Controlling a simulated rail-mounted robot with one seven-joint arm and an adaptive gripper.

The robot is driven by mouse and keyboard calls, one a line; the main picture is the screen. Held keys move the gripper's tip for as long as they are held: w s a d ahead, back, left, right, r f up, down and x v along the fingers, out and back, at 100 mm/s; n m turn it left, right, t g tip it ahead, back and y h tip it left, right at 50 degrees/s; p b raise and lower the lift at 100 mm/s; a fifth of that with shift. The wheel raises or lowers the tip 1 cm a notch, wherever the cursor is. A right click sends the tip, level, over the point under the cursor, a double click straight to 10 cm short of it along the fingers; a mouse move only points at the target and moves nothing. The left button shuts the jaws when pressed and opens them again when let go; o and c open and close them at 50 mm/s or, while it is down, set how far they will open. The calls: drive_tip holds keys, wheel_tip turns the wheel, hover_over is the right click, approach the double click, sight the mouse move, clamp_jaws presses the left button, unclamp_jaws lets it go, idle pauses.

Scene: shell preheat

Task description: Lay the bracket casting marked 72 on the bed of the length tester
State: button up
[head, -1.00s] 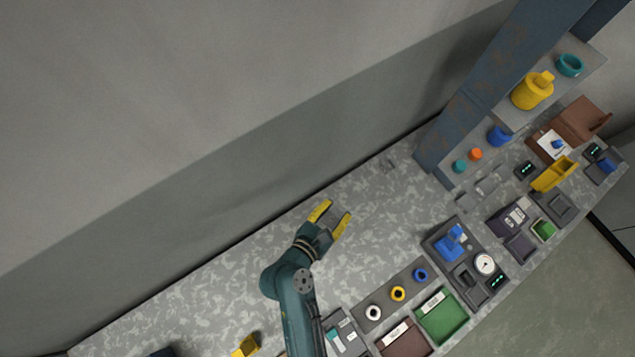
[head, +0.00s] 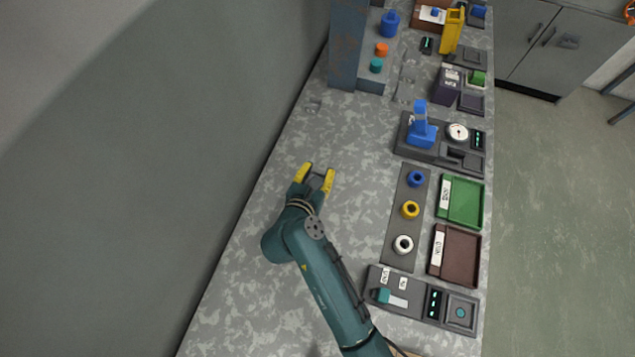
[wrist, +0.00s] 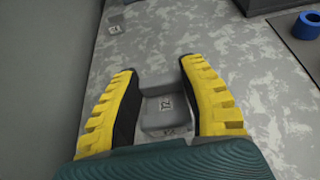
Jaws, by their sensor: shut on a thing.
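My gripper (head: 317,178) has yellow fingers and is over the bench near the wall side. In the wrist view my gripper (wrist: 160,85) is shut on a grey bracket casting (wrist: 154,121). A small label on the casting seems to read 72, turned around. In the head view the casting shows only as a grey bit between the fingers. I cannot tell whether it touches the bench. Two devices stand at the right: one with a blue upright part and a dial (head: 414,150), another with a teal slider and display (head: 418,312). I cannot tell which is the length tester.
A small grey marked piece (head: 314,104) lies beyond my gripper. A strip with blue, yellow and white rings (head: 400,223), a green tray (head: 481,207) and a brown tray (head: 477,257) lie to the right. A blue-grey post (head: 346,50) stands at the back. Bench around my gripper is clear.

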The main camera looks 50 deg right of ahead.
wheel_tip(320, 180, down, 8)
drive_tip(key=shift+r+b, duration=0.15)
drive_tip(key=shift+b, duration=0.95)
drive_tip(key=o, duration=1.1)
